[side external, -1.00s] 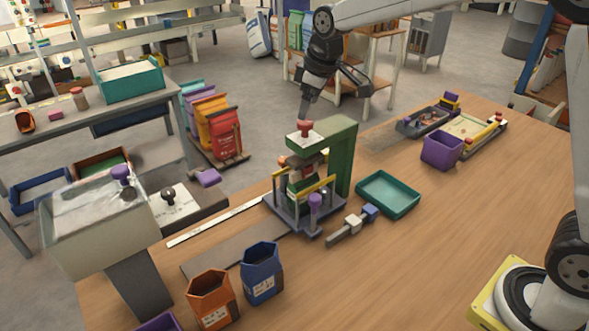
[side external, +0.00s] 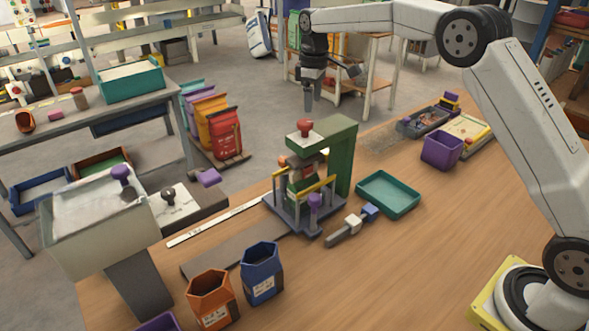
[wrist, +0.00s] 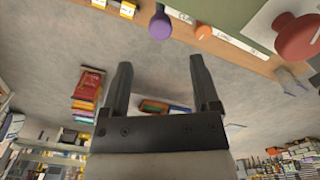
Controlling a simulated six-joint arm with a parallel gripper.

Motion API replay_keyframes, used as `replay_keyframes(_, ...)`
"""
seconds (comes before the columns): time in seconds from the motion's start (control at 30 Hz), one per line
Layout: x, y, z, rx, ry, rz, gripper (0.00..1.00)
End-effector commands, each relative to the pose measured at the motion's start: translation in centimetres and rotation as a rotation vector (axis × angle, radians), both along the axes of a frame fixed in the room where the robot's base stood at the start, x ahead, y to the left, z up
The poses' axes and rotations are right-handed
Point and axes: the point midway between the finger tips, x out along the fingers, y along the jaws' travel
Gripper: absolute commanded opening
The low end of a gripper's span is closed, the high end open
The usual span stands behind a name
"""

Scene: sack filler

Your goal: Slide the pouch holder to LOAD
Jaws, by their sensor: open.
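The pouch holder (side external: 297,212) is a grey-blue carriage with yellow side rails and a purple knob (side external: 314,201) at its front. It stands under the green press frame (side external: 342,165), partly hidden by it. A pouch with red and green markings (side external: 304,178) appears to sit inside the holder. A red knob (side external: 305,126) tops the press. My gripper (side external: 308,108) is open and empty, hanging above and behind the red knob, touching nothing. In the wrist view the open fingers (wrist: 160,65) show with floor between them; a purple knob (wrist: 160,26) and the red knob (wrist: 297,36) lie beyond.
Orange (side external: 212,298) and blue (side external: 261,272) bins stand in front. A teal tray (side external: 388,194) lies right of the press. The table's right front is clear.

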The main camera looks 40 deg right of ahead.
Motion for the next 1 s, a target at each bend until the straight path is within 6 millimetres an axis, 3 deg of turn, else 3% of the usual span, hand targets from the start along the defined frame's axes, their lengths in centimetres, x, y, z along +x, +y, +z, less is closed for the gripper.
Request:
replay_keyframes(0.33,0.0,0.0,-1.1,0.000,0.002,0.000,0.79)
replay_keyframes(0.8,-0.1,0.0,-6.4,0.000,0.002,0.000,0.79)
replay_keyframes(1.0,-0.1,0.0,-7.6,0.000,0.000,0.000,0.79)
